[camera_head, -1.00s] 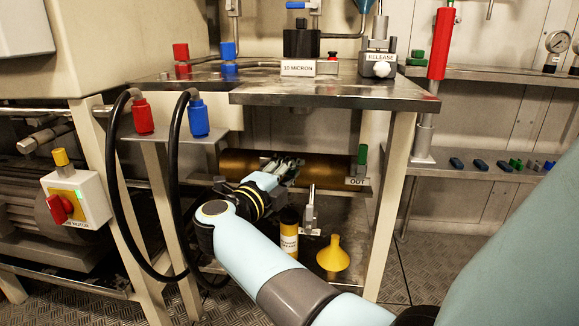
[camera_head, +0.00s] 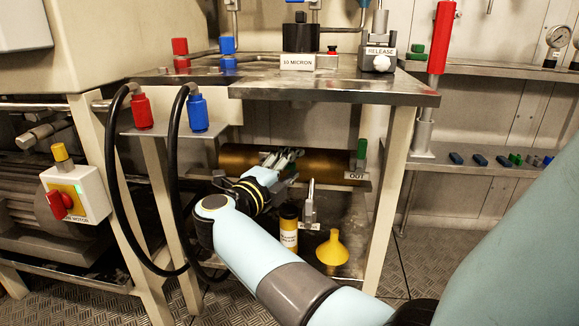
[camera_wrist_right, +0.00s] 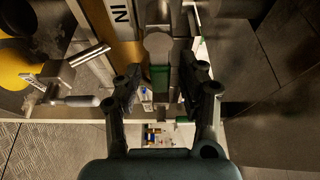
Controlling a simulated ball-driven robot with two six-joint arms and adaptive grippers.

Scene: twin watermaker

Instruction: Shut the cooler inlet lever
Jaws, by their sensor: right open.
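The cooler is a brass cylinder (camera_head: 330,163) under the steel bench top, with a green outlet lever (camera_head: 362,152) standing upright at its right end above the OUT label. My right gripper (camera_head: 290,157) reaches in front of the cylinder's left half and hides part of it. In the right wrist view, an IN label (camera_wrist_right: 121,13) shows upside down. A green lever (camera_wrist_right: 159,76), apparently the inlet lever, shows between the open fingers of my right gripper (camera_wrist_right: 160,88). I cannot tell whether the fingers touch it. My left gripper is out of view.
Below the cooler stand a grey valve lever (camera_head: 310,205), a yellow-and-black bottle (camera_head: 289,228) and a yellow funnel (camera_head: 332,248). Black hoses with red (camera_head: 142,112) and blue (camera_head: 198,114) plugs hang at left. The bench top (camera_head: 335,92) overhangs my gripper.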

